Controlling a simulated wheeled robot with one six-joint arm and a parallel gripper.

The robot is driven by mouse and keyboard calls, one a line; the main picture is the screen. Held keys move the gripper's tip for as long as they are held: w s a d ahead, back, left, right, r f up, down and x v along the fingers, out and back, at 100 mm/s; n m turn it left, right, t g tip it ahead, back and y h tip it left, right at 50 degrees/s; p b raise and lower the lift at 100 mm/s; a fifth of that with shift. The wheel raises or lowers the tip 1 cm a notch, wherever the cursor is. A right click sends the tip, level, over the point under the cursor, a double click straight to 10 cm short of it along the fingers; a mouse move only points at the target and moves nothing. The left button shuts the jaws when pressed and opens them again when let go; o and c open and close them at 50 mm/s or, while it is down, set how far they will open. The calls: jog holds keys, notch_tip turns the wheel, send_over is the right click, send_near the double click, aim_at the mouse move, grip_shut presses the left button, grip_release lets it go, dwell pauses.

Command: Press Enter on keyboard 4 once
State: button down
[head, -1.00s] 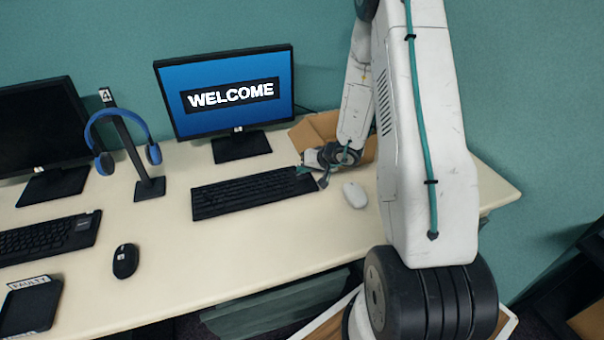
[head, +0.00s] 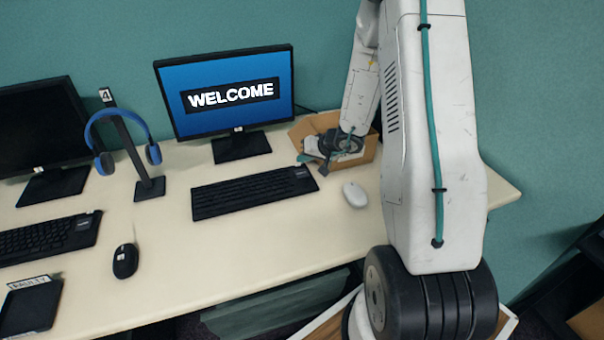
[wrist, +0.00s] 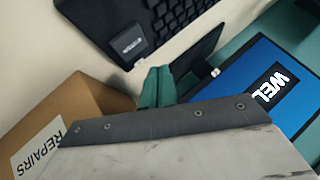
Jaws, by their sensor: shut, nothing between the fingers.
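A black keyboard (head: 254,192) lies in front of a monitor (head: 225,94) whose blue screen reads WELCOME. A tag with the number 4 (head: 106,95) tops the headset stand left of that monitor. My gripper (head: 322,168) is shut and empty, just beyond the keyboard's right end and seemingly above the desk; its exact height is unclear. In the wrist view its teal fingers (wrist: 157,84) are together, apart from the keyboard (wrist: 165,20) at the top. The monitor (wrist: 270,85) is at the right there. No number shows on the keyboard itself.
A cardboard box (head: 306,130), marked REPAIRS in the wrist view (wrist: 75,120), stands behind my gripper. A white mouse (head: 355,194) lies right of the keyboard. At left are a blue headset (head: 153,152), another keyboard (head: 45,238), a black mouse (head: 125,260) and a dark item tagged FAULTY (head: 30,308).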

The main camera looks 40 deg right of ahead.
jog(key=shift+r, duration=1)
